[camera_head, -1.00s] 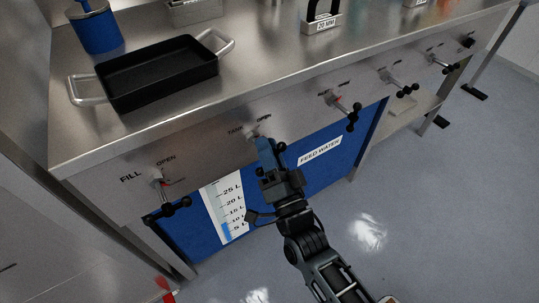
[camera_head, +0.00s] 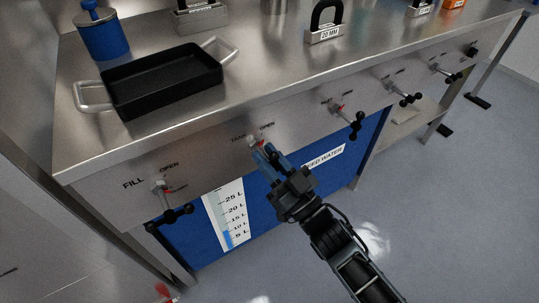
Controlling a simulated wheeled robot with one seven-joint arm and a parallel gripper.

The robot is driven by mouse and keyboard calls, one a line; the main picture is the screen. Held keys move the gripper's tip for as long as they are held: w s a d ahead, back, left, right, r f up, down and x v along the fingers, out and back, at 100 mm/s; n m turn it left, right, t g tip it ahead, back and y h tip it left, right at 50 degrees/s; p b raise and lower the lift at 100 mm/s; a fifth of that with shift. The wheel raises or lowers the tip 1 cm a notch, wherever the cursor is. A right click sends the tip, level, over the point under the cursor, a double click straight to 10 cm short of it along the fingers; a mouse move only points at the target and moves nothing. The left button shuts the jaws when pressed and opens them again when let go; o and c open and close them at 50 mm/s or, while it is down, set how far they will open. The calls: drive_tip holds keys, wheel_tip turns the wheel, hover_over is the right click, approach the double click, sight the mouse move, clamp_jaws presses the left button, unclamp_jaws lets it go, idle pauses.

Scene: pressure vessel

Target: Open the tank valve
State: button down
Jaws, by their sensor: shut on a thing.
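The tank valve (camera_head: 253,142) sits on the steel front panel below the "TANK" and "OPEN" labels. Its pale base and a little red show; its handle is mostly hidden by my gripper. My gripper (camera_head: 265,153) reaches up to it from the lower right, its blue fingers shut on the valve handle. The blue feed water tank (camera_head: 281,193) with a white litre scale (camera_head: 230,212) stands below the panel. Its water level shows low, near the 5 L to 10 L marks.
The fill valve (camera_head: 165,200), with a black knobbed handle, is on the panel's left. Similar valves (camera_head: 348,117) line the right. The floor at right is clear.

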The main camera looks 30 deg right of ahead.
drive_tip(key=shift+a+r+n+y, duration=0.1)
drive_tip(key=shift+a+n+y, duration=0.4)
drive_tip(key=shift+n, duration=0.1)
drive_tip(key=c, duration=1.2)
unclamp_jaws()
drive_tip(key=shift+c, duration=0.2)
drive_tip(key=shift+o, duration=0.6)
drive_tip(key=shift+d, duration=0.2)
drive_tip(key=shift+s+d+f, duration=0.1)
drive_tip(key=shift+f, duration=0.1)
drive_tip(key=v, duration=0.7)
drive_tip(key=shift+s, duration=0.35)
